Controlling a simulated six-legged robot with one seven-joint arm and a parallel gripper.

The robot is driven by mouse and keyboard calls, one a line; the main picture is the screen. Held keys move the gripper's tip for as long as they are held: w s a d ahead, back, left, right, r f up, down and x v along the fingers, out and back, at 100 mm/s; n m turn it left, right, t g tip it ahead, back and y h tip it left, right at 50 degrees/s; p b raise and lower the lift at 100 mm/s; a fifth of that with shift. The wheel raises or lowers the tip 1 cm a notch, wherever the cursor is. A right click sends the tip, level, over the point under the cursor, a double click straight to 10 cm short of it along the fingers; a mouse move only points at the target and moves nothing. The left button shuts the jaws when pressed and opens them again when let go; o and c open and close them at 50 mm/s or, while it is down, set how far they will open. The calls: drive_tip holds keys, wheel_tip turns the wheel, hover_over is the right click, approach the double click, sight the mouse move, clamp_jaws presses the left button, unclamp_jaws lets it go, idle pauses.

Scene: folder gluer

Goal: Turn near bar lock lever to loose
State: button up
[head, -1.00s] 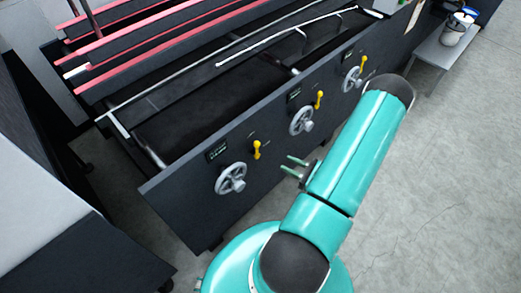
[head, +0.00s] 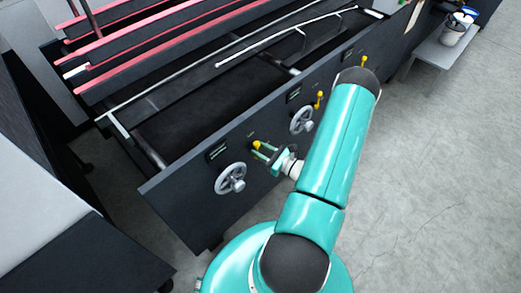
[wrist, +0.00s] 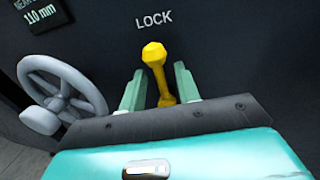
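The near bar lock lever (wrist: 155,58) is yellow with a round knob and stands nearly upright under the word LOCK in the wrist view. In the head view its knob (head: 257,145) shows at the tips of my gripper (head: 262,152). In the wrist view my gripper (wrist: 160,88) is open, with one green finger on each side of the lever. A gap shows between the lever and each finger. The lever's base is partly hidden by the gripper body.
A grey handwheel (wrist: 60,95) is close to the left of my gripper, below a "110 mm" display (wrist: 40,13). It also shows in the head view (head: 230,179). Another handwheel (head: 302,120) and yellow lever (head: 319,99) are farther along the dark panel.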

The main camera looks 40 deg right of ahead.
drive_tip(key=shift+w, duration=0.2)
clamp_jaws()
